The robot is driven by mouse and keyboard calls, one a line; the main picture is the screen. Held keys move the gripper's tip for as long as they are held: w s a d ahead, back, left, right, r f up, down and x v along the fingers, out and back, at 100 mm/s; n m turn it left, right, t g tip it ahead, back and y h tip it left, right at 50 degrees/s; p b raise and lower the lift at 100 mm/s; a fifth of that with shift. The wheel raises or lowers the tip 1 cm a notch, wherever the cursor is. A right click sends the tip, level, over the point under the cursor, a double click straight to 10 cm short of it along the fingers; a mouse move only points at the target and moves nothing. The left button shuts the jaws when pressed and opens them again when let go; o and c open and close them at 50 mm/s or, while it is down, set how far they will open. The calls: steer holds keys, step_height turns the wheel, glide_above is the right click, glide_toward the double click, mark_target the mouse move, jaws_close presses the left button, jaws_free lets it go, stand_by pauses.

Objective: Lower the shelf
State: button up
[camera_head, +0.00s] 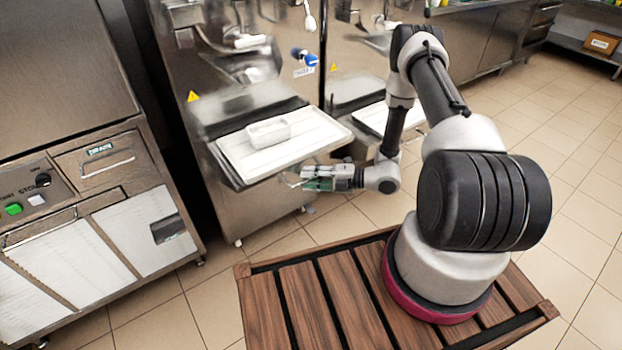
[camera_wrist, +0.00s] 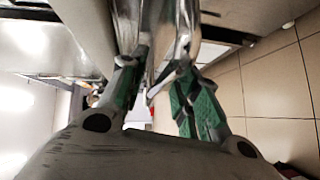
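The shelf (camera_head: 318,138) is a white board on a metal support at the front of the left batch freezer. It sticks out roughly level, and a small white tub (camera_head: 269,132) sits on it. My gripper (camera_head: 295,178) is just under the shelf's front edge, pointing left. In the wrist view the two green-padded fingers (camera_wrist: 165,68) stand apart. A shiny metal part (camera_wrist: 186,38) shows at and beyond the fingertips. I cannot tell whether the fingers touch it.
The left batch freezer (camera_head: 275,205) stands behind the shelf, with a second freezer (camera_head: 352,62) to its right. A steel cabinet (camera_head: 90,150) with buttons stands at left. The tiled floor (camera_head: 560,140) at right is open.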

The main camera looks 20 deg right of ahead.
jaws_close()
step_height(320, 180, down, 12)
steer(key=shift+f, duration=0.25)
jaws_free()
stand_by(0.3)
steer(key=v, duration=1.2)
steer(key=shift+r, duration=0.1)
